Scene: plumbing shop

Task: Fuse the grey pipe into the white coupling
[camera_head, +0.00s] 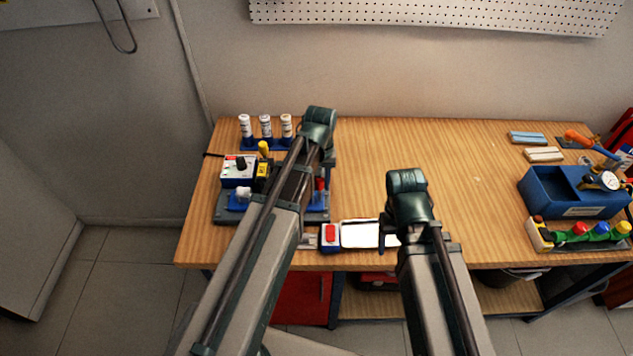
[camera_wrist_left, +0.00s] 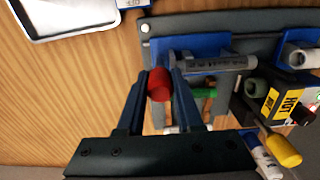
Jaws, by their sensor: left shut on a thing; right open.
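My left gripper (camera_wrist_left: 159,80) is shut on a red cylindrical handle (camera_wrist_left: 160,86) beside the fusion rig; in the head view its arm covers much of the rig. The grey pipe (camera_wrist_left: 217,62) lies level in a blue holder (camera_wrist_left: 176,54), beyond the fingertips. The white coupling (camera_wrist_left: 299,58) sits in another blue holder, in line with the pipe and apart from it; it also shows in the head view (camera_head: 243,193). The black heater with a yellow HOT label (camera_wrist_left: 280,103) stands beside that line. My right gripper (camera_head: 388,238) is open near the white tray, its fingers partly hidden.
A white tray (camera_head: 360,234) and a box with a red button (camera_head: 329,235) lie at the front edge. Several white-capped bottles (camera_head: 265,127) stand behind the rig. A blue bin (camera_head: 565,198) and coloured caps (camera_head: 579,228) are at the right. The middle right of the bench is clear.

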